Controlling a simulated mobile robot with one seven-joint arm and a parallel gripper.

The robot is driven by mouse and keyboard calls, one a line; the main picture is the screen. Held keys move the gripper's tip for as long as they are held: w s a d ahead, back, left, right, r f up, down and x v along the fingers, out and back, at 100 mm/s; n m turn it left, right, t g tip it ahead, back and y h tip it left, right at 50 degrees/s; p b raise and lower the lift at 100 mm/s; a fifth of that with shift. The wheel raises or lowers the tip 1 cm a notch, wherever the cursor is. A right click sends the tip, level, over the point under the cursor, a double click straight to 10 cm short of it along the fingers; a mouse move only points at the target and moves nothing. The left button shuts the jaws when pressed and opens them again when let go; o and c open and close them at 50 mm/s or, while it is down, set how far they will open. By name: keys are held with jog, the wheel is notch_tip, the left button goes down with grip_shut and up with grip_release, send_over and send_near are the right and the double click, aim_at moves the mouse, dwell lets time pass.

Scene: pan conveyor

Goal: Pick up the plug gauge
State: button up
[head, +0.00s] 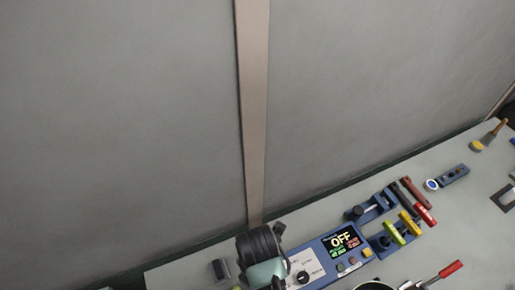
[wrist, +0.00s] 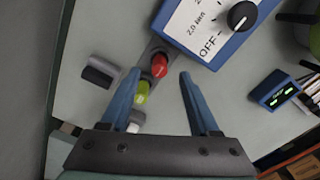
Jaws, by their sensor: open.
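My gripper (wrist: 158,76) is open in the wrist view, its two blue fingers spread wide with nothing held. Between and beyond the fingers, a row of a red piece (wrist: 159,65), a green piece (wrist: 142,92) and a white piece (wrist: 133,125) lies on or by a grey strip. I cannot tell for sure which thing is the plug gauge.
A blue control box (wrist: 205,25) with a knob stands just beyond the fingers. A small blue device (wrist: 275,90) is at the right.

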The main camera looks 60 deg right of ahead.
notch_tip(320, 180, down, 4)
jog(key=shift+f, duration=0.15)
jog(key=shift+d, duration=0.1)
grip_shut()
